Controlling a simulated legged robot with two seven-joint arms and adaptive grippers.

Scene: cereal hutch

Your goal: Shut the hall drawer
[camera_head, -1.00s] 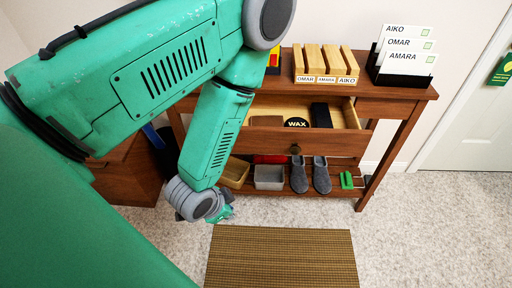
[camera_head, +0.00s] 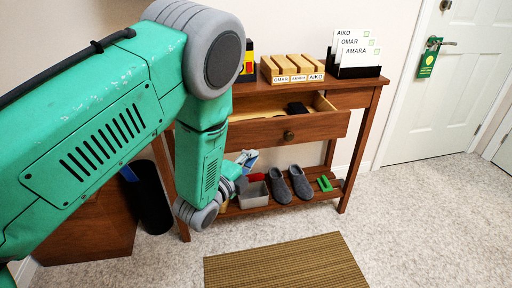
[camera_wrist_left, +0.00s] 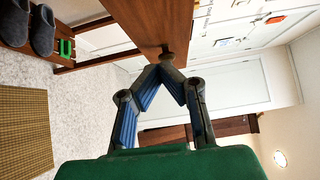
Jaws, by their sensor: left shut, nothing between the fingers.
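The hall drawer (camera_head: 258,131) stands pulled out of the brown console table (camera_head: 359,125), its light inside and a dark item showing. Its round knob (camera_head: 289,135) is on the front; in the left wrist view the drawer front (camera_wrist_left: 160,22) and knob (camera_wrist_left: 166,55) are just beyond the fingertips. My left gripper (camera_head: 249,158) is low and left of the knob in the head view, partly hidden by my wrist. In the left wrist view its fingers (camera_wrist_left: 163,70) are closed together and empty; whether they touch the knob is unclear. My right gripper is out of view.
Grey slippers (camera_head: 290,184), a grey bin (camera_head: 253,196) and a green item (camera_head: 324,183) sit on the lower shelf. A wooden holder (camera_head: 292,68) and card rack (camera_head: 357,71) stand on top. A striped mat (camera_head: 287,264) lies in front; the floor to the right is clear.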

